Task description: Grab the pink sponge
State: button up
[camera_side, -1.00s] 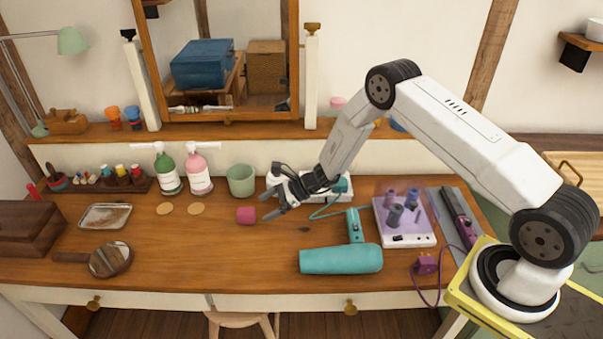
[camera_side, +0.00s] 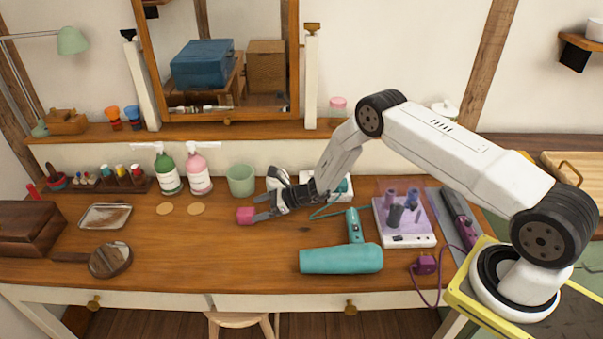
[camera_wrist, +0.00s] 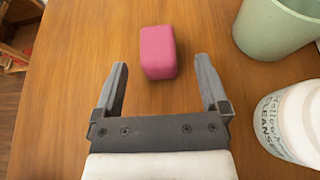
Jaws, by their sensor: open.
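The pink sponge (camera_side: 245,216) is a small block lying on the wooden dressing table, in front of the green cup. In the wrist view the sponge (camera_wrist: 158,52) lies just beyond my fingertips, roughly centred between the lines of the two fingers. My gripper (camera_side: 262,207) is low over the table at the sponge's right, with its fingers pointing at it. In the wrist view my gripper (camera_wrist: 161,75) is open and empty, with bare wood between the fingers.
A pale green cup (camera_side: 241,180) stands behind the sponge; it also shows in the wrist view (camera_wrist: 275,30). A white bottle (camera_wrist: 292,120) is close to my right finger there. A teal hair dryer (camera_side: 340,259) lies in front. The wood left of the sponge is mostly clear.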

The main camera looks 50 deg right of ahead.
aim_at(250, 211)
jog(key=shift+x, duration=2.6)
jog(key=shift+s+a+r, duration=0.1)
jog(key=shift+a+r, duration=0.05)
grip_shut()
